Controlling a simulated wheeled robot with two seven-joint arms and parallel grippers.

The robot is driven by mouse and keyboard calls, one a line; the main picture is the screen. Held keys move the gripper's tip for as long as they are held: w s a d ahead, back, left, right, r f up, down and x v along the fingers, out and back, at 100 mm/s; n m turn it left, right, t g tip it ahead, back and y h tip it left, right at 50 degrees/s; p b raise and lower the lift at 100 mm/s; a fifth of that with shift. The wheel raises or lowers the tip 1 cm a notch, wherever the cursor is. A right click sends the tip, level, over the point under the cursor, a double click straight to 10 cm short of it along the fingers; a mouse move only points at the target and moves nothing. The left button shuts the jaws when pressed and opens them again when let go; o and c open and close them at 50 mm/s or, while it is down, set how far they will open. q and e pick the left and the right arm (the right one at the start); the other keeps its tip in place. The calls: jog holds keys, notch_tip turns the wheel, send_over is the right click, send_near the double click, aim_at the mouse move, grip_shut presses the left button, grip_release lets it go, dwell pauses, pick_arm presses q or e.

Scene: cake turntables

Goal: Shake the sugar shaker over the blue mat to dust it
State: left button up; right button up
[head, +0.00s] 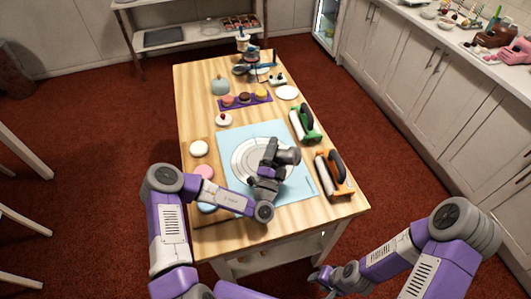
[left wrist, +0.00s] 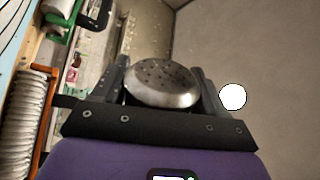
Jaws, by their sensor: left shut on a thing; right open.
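The blue mat (head: 233,134) lies on the wooden table, with a white round turntable (head: 243,158) on it. My left gripper (head: 276,160) is above the mat, shut on the metal sugar shaker (head: 290,156). In the left wrist view the shaker's domed, perforated top (left wrist: 160,83) shows between the two fingers (left wrist: 160,90). The shaker looks tipped on its side in the head view. Its body is mostly hidden by the gripper, and no falling sugar can be made out. My right gripper (head: 322,276) is open and empty, low beside the table's front right corner.
A green-handled tool (head: 304,124) and an orange-handled roller tool (head: 333,176) lie along the table's right side. Small cakes on a purple tray (head: 245,101) stand behind the mat. Round white and pink items (head: 199,148) are at left. Several items crowd the far end.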

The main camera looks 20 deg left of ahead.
pick_arm(q)
jog(key=w+a+r, duration=0.1)
jog(key=w, duration=0.9)
jog(key=shift+w+r+p, duration=0.15)
jog(key=shift+w+p, duration=0.05)
jog(key=shift+p, duration=0.1)
pick_arm(e)
jog(key=shift+r, duration=0.8)
pick_arm(q)
notch_tip(320, 180, up, 5)
jog(key=m+g+h+p, duration=0.2)
jog(key=m+h+p, duration=0.1)
jog(key=m, duration=0.7)
jog(key=m+g+h+p, duration=0.2)
jog(key=m+p, duration=0.3)
jog(key=m, duration=0.5)
jog(key=m+g+h+p, duration=0.3)
jog(key=m+h+p, duration=0.1)
jog(key=m, duration=0.6)
jog(key=shift+h+p, duration=0.3)
jog(key=shift+p, duration=0.05)
pick_arm(e)
notch_tip(320, 180, up, 13)
